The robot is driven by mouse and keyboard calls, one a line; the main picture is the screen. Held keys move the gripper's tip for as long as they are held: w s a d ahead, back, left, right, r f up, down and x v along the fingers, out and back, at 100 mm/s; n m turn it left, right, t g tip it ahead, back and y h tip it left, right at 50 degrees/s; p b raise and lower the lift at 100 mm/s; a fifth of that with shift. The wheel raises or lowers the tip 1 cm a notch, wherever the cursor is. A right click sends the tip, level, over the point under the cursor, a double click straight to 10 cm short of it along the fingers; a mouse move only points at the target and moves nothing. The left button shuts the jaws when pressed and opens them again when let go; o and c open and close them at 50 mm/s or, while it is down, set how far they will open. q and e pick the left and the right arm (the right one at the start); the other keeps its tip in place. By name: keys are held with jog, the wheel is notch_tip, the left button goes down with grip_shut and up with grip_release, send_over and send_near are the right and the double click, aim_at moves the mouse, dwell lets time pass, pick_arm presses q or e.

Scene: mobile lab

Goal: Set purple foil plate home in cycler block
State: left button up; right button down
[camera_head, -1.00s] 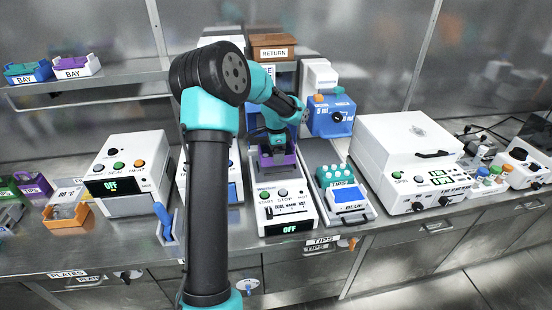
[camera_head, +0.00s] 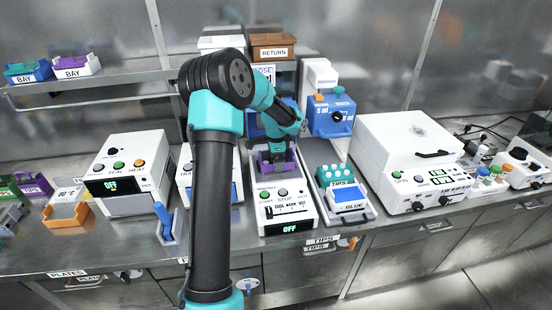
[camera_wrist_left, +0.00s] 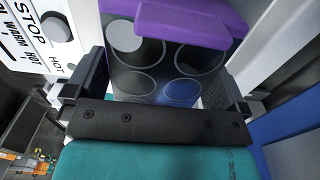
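The purple foil plate (camera_head: 265,169) is at the top of the white cycler block (camera_head: 268,213), which has START and STOP buttons and an OFF display. My left gripper (camera_head: 277,148) reaches down over the plate from behind the arm. In the left wrist view the plate (camera_wrist_left: 190,22) shows purple edges and a dark top with round wells. My left gripper's fingers (camera_wrist_left: 165,85) stand on opposite sides of it, close against it, and appear shut on it. The plate's underside and its seating are hidden. My right gripper is not in view.
A teal tips rack (camera_head: 336,175) with a blue-and-white box stands close on the right. A blue dispenser (camera_head: 331,116) is behind it. A white sealer (camera_head: 128,170) stands left, and a large white machine (camera_head: 410,160) right. A brown RETURN bin (camera_head: 272,46) is at the back.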

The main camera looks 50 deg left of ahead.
pick_arm(q)
notch_tip(320, 180, up, 12)
jog(key=shift+r, duration=0.2)
dwell(0.4)
dwell(0.6)
